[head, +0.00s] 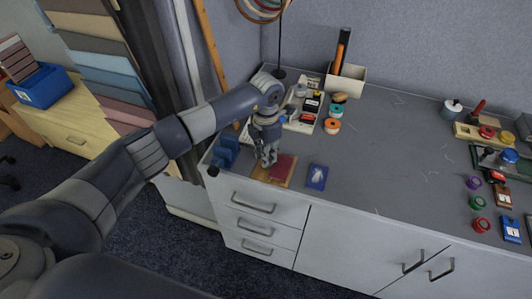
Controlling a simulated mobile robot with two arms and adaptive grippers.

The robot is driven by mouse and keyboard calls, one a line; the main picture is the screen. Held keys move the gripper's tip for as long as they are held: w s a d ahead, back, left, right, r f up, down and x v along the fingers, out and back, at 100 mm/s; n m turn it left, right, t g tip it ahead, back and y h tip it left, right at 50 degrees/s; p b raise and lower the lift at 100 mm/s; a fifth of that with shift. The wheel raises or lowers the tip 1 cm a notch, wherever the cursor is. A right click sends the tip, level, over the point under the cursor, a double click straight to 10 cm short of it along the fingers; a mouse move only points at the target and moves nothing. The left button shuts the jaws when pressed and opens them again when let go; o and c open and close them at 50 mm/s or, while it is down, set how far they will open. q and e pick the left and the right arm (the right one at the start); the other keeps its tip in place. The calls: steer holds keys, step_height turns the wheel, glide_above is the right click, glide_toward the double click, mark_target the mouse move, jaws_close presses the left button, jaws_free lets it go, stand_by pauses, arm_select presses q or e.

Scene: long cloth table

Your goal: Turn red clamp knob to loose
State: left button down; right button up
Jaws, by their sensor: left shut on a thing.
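My left gripper (268,161) reaches down from above onto a small wooden board (261,175) near the table's front left edge. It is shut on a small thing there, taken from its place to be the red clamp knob. The fingers hide the knob, so its turn position cannot be told. A dark red flat patch (284,167) lies on the board just right of the fingers. My right gripper is not in view.
Behind are a tray of small items (304,112) and coloured spools (332,126). More spools and tools crowd the right end. The table's middle is mostly clear.

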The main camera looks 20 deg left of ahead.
arm_select(q)
steer(key=n, duration=0.4)
steer(key=shift+b, duration=0.4)
steer(key=n, duration=0.4)
steer(key=shift+n, duration=0.3)
steer(key=n, duration=0.4)
steer(key=shift+n, duration=2.1)
steer(key=c, duration=1.4)
jaws_free()
